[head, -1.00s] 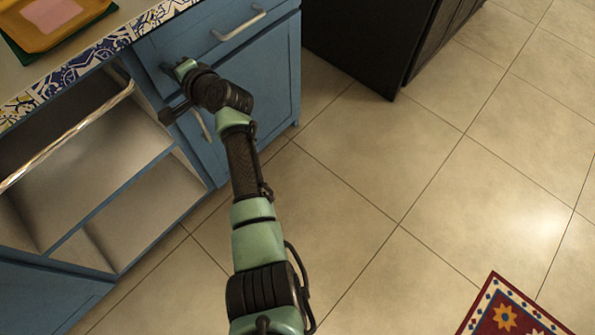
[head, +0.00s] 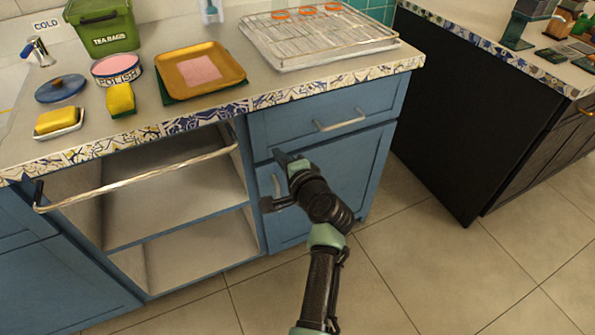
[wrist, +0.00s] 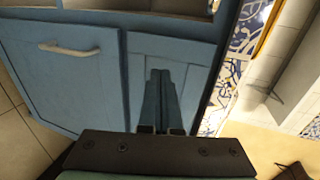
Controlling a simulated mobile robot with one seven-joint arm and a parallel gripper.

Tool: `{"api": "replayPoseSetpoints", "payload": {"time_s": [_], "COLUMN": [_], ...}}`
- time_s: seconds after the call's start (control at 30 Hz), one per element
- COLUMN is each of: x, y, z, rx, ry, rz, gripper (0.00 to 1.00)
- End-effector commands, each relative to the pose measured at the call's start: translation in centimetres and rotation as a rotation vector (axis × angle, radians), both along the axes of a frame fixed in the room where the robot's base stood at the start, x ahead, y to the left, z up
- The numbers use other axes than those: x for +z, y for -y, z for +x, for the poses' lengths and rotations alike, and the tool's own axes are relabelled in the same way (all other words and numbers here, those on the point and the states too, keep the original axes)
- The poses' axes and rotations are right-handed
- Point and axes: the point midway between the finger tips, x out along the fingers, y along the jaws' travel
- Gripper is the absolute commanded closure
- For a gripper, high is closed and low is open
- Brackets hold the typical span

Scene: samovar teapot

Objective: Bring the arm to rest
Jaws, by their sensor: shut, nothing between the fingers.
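My gripper (head: 279,178) is in front of the blue cabinet door below the drawer in the head view, near the door's handle (head: 275,184). I cannot tell whether it touches the door. In the wrist view my gripper (wrist: 162,130) is shut, with its two fingers side by side and nothing between them. Behind the fingers are blue cabinet fronts (wrist: 85,85).
The open shelf unit (head: 170,200) with a rail (head: 140,179) across its front is left of my gripper. The tiled counter edge (head: 190,123) is above. A drawer handle (head: 342,120) juts out nearby. The floor (head: 440,260) at right is clear.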

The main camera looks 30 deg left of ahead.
Motion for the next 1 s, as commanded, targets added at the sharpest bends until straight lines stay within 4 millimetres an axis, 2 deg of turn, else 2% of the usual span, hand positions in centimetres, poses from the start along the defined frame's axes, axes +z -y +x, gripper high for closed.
{"api": "replayPoseSetpoints", "payload": {"time_s": [0.1, 0.3, 0.67, 0.73, 0.77, 0.87, 0.97, 1.0], "x": [0.9, 1.6, 1.8, 2.6, 3.3, 7.4, 13.7, 16.6], "y": [2.0, 4.3, 5.2, 5.5, 5.7, 7.1, 9.6, 10.8], "z": [-1.4, -3.0, -3.7, -3.3, -3.0, -1.5, 0.2, 0.6], "rx": [-0.004, -0.003, -0.001, -0.007, -0.013, -0.048, -0.118, -0.154], "ry": [-0.002, -0.004, -0.002, 0.03, 0.056, 0.203, 0.424, 0.517], "rz": [0.0, -0.001, -0.002, -0.017, -0.028, -0.1, -0.216, -0.268], "gripper": [1.0, 1.0, 1.0, 1.0, 1.0, 1.0, 1.0, 1.0]}}
